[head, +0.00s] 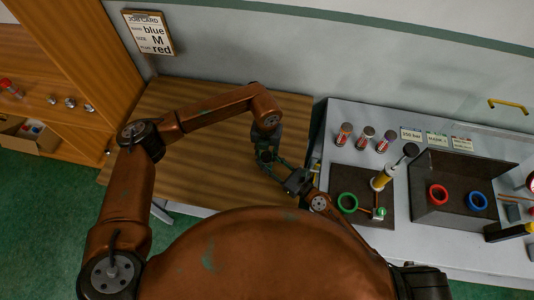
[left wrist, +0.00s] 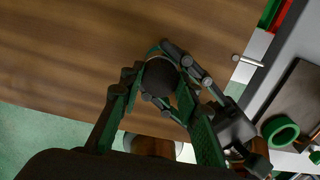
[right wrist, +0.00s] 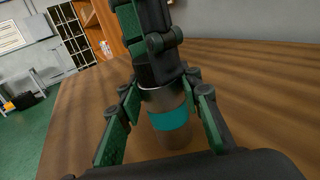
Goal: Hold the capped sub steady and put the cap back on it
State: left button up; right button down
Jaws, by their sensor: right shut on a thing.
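The sub (right wrist: 172,118) is a metallic cylinder with a teal band, upright over the wooden table in the right wrist view. My right gripper (head: 281,173) is shut on it, its fingers on either side. In the left wrist view a dark round cap (left wrist: 160,76) shows end-on, above the sub. My left gripper (head: 266,152) points down over the sub from above. Its fingers stand apart on either side of the cap, with no clear pinch. The left fingers hide the joint between cap and sub, so I cannot tell if the cap is seated.
The wooden table (head: 185,125) is otherwise clear. To the right, a grey bench holds a dark mat with a green ring (head: 347,203), a dark tray (head: 452,212) with red and blue rings, and several banded cylinders (head: 366,137). A job card (head: 149,33) hangs on the wall.

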pick_arm(q)
grip_shut()
jog(key=m, duration=0.9)
jog(key=shift+m, duration=0.4)
jog(key=o, duration=0.6)
grip_release()
